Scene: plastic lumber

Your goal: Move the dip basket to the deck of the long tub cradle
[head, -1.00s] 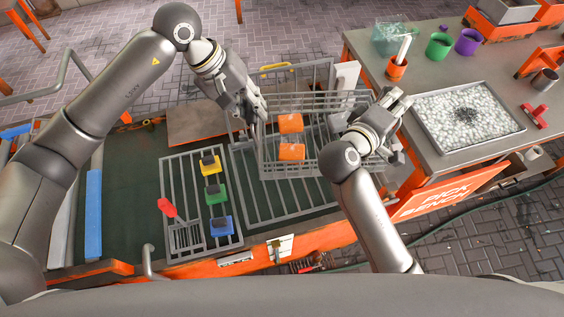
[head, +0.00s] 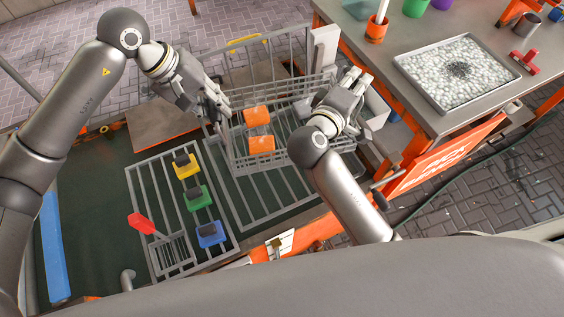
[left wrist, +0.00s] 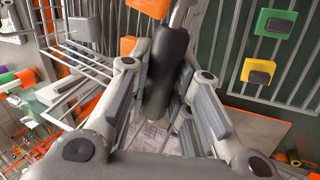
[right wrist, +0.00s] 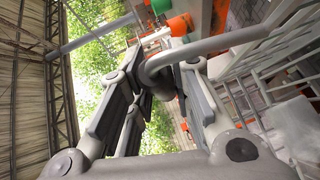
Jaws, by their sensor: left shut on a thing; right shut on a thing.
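The dip basket (head: 238,163) is a grey wire basket between my two arms, over the right part of a grey slatted rack. Two orange blocks (head: 257,117) show within its outline; I cannot tell if they are fixed to it. My left gripper (head: 224,110) is shut on a dark grip (left wrist: 166,70) at its left side. My right gripper (head: 360,82) is at its right side, shut on a grey bent handle bar (right wrist: 205,47). The slatted rack (head: 275,205) lies over a dark green orange-framed tub, seemingly the long tub cradle (head: 85,205). The basket's underside contact is unclear.
Yellow, green and blue blocks (head: 198,197) and a red piece (head: 141,223) stand on the left rack. A brown board (head: 165,125) lies behind. The pick bench (head: 440,150) with a tray of pale pellets (head: 415,66) stands close on the right.

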